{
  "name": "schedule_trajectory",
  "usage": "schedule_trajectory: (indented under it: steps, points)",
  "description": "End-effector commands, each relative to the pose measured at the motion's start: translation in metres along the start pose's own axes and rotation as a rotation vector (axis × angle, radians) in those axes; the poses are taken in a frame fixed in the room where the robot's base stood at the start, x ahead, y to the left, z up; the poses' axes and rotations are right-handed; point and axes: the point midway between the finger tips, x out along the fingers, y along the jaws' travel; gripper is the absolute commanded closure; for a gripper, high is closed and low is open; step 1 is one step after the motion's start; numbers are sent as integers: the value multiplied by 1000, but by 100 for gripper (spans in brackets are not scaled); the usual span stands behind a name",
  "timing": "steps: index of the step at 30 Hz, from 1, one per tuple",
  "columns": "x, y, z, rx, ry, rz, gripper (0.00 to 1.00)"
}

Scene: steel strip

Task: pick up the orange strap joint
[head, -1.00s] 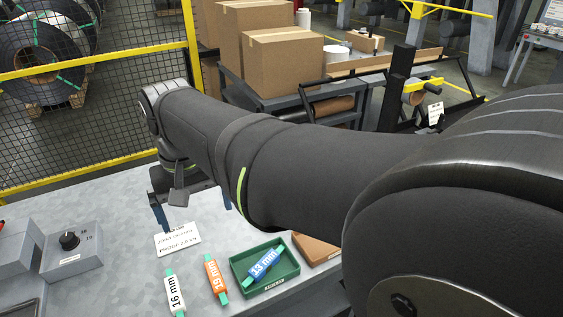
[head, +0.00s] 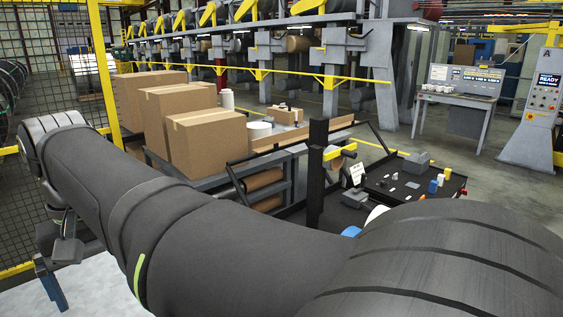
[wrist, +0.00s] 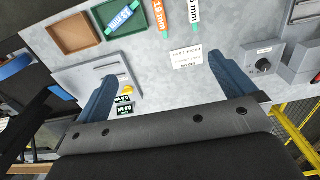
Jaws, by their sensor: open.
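The orange strap joint, marked 19 mm (wrist: 161,14), lies on the grey bench at the top of the wrist view, partly cut off by the frame edge. It lies between a white 16 mm joint (wrist: 195,10) and a blue 13 mm joint (wrist: 123,17). My gripper (wrist: 163,67) is open and empty, its two blue fingers wide apart over the bench, apart from the orange joint. In the head view, part of my gripper (head: 52,288) shows at lower left; the orange joint is out of that view.
The blue joint sits in a green tray (wrist: 126,34) beside a brown tray (wrist: 72,33). A white printed card (wrist: 187,58) lies between the fingers and the joints. A grey box with a black dial (wrist: 264,62) stands to the right. Cardboard boxes (head: 208,145) stand beyond my arm.

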Motion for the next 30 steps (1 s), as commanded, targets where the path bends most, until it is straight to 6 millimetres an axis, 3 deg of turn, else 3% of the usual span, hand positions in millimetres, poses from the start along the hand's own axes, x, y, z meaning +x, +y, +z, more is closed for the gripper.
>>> schedule_trajectory:
  steps: [22, 26, 30]
  points:
    - [2, 0, 0, 19, -1, 0, 0]
    - [14, 0, -3, 140, -2, 1, 0]
    - [39, 0, -6, 397, -3, 1, 0]
